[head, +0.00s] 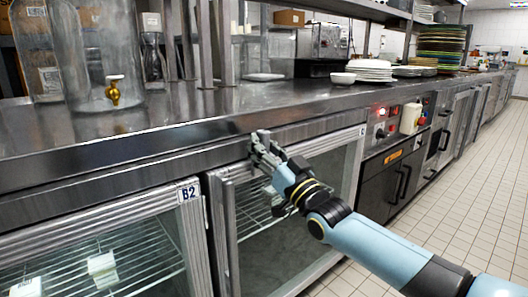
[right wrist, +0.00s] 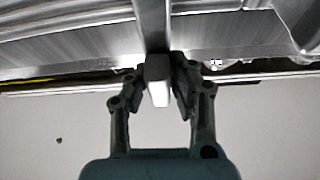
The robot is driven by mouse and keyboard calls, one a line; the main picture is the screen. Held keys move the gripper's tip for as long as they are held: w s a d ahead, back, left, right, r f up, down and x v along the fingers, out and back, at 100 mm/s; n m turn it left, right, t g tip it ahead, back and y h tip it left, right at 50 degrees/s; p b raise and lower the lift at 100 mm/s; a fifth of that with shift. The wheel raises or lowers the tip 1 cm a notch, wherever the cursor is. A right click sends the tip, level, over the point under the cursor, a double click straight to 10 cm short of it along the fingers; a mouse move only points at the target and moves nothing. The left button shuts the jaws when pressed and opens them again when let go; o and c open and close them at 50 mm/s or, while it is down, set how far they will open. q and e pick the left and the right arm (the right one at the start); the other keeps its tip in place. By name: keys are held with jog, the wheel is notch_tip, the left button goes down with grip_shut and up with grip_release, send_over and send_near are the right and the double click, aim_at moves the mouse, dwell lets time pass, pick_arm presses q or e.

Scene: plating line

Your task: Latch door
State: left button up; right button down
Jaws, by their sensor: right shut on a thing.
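In the head view, the glass-fronted cabinet door (head: 352,177) in the middle has a metal frame and a vertical bar handle (head: 231,235) at its left side. Wire shelves show behind its glass. Whether it is fully closed I cannot tell. My right gripper (head: 264,150) is at the door's upper left, just below the counter edge. In the right wrist view, my right gripper (right wrist: 158,88) is shut on the end of a metal bar (right wrist: 152,25). Which part of the door this bar is, I cannot tell. My left gripper is out of view.
A second glass door (head: 100,200), labelled B2, is at the left. The steel counter (head: 200,105) above carries a glass dispenser (head: 100,60) and stacked plates (head: 368,70). A control panel (head: 383,128) is to the right. The tiled floor (head: 490,170) is clear.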

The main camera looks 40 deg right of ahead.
jog(key=shift+n+y, duration=0.4)
jog(key=shift+n, duration=0.4)
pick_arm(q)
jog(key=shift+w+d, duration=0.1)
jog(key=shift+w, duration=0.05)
pick_arm(e)
jog(key=c, duration=1.2)
grip_release()
jog(key=shift+o, duration=0.2)
jog(key=shift+s, duration=0.1)
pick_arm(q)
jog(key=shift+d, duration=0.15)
pick_arm(e)
jog(key=v, duration=1.2)
